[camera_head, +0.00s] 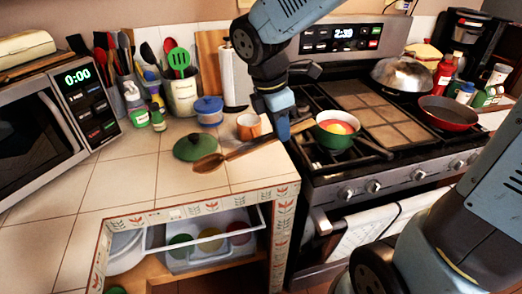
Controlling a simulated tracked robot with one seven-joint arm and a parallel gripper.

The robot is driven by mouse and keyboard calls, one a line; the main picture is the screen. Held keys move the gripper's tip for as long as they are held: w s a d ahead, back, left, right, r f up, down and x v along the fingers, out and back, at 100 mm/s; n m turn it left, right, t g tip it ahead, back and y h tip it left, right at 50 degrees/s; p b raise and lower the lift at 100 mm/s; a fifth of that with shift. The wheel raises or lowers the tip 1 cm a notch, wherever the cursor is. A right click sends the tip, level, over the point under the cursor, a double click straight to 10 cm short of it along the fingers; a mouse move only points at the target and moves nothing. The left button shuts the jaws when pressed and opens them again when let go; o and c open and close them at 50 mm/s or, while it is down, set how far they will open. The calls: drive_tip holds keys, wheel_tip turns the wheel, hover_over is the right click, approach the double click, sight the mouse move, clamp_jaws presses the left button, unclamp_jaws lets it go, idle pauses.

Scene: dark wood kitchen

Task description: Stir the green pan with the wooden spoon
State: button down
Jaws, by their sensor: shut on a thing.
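The green pan (335,140) stands on the left front of the stove, with its handle pointing to the lower right. Something red and yellow lies inside it. The wooden spoon (237,154) is held above the counter corner, its bowl end to the left and its other end towards the pan. My gripper (284,134) points down, just left of the pan, and is shut on the spoon's handle. The fingertips are small and partly hidden behind the spoon.
A green lid (194,147) lies on the tiled counter behind the spoon's bowl. An orange cup (249,127) and a blue-lidded pot (209,110) stand near my gripper. A red pan (447,113) is on the stove's right. The counter's left front is clear.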

drive_tip(key=w+d+r+t+h, duration=0.1)
drive_tip(key=w+d+r+h, duration=0.2)
drive_tip(key=w+d+r, duration=0.45)
drive_tip(key=w+d+r+t+h, duration=0.1)
drive_tip(key=w+d+r+h, duration=0.3)
drive_tip(key=d, duration=0.7)
drive_tip(key=w+d+r+t+h, duration=0.15)
drive_tip(key=w+d+r, duration=0.25)
drive_tip(key=w+d, duration=0.45)
wheel_tip(320, 180, down, 11)
drive_tip(key=shift+s+d+g, duration=0.3)
drive_tip(key=shift+s+g, duration=0.15)
drive_tip(key=shift+d, duration=0.15)
